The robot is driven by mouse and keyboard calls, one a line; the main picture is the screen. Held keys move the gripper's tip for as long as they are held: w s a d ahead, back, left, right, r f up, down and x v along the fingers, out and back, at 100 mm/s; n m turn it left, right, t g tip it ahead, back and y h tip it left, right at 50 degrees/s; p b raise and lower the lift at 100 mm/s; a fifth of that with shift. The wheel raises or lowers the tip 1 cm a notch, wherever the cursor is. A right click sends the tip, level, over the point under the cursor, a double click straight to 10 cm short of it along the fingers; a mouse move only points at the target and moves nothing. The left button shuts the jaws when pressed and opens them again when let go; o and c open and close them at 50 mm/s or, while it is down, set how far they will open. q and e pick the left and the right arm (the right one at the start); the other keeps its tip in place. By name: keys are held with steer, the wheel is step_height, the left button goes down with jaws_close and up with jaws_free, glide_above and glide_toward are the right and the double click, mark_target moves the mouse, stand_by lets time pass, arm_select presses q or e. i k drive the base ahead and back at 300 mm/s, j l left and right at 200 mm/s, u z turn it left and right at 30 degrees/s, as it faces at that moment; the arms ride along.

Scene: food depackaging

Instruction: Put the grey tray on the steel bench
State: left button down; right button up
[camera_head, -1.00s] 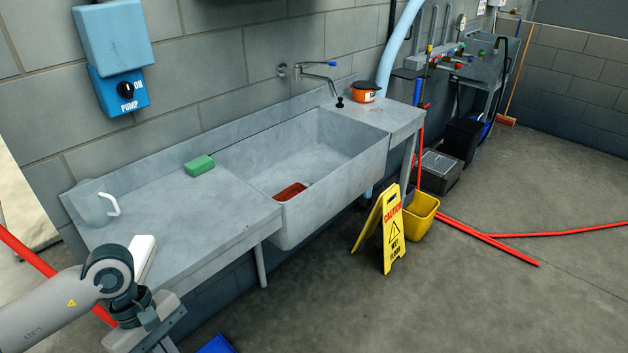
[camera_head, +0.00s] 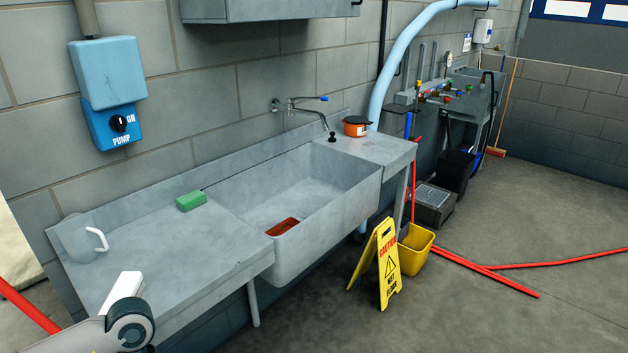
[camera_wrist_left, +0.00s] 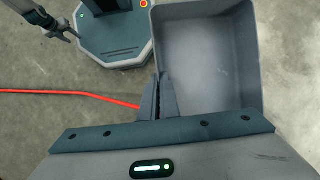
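The grey tray (camera_wrist_left: 207,50) fills the upper right of the left wrist view, seen from above with its inside empty. My left gripper (camera_wrist_left: 160,92) is shut on the tray's wall near one corner, holding it above the concrete floor. The tray and the left gripper are outside the head view. A grey bench with a sink (camera_head: 180,257) runs along the wall in the head view; I cannot tell whether it is the steel bench. My right gripper (camera_wrist_left: 68,32) is apart from the tray; its opening is too small to judge.
A clear jug (camera_head: 78,240) and a green sponge (camera_head: 191,201) stand on the bench's left part. A reddish item (camera_head: 283,227) lies in the sink. A yellow floor sign (camera_head: 384,262), yellow bucket (camera_head: 414,249) and red poles (camera_head: 490,272) occupy the floor. The right floor is mostly open.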

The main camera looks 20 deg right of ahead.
mark_target(381, 148)
steer(key=i+l, duration=0.3)
steer(key=l, duration=0.35)
steer(key=i+l, duration=0.25)
steer(key=l, duration=0.4)
steer(key=i+l+u, duration=0.1)
steer(key=i+l, duration=0.2)
steer(key=l, duration=0.35)
steer(key=i+l, duration=0.25)
steer(key=l, duration=0.4)
steer(key=i+l, duration=0.3)
steer(key=l, duration=0.35)
steer(key=i+l+u, duration=0.1)
steer(key=i+l, duration=0.15)
steer(key=l, duration=0.4)
steer(key=i+l, duration=0.25)
steer(key=l, duration=0.45)
steer(key=i+l+u, duration=0.1)
steer(key=i+l, duration=0.15)
steer(key=l, duration=0.45)
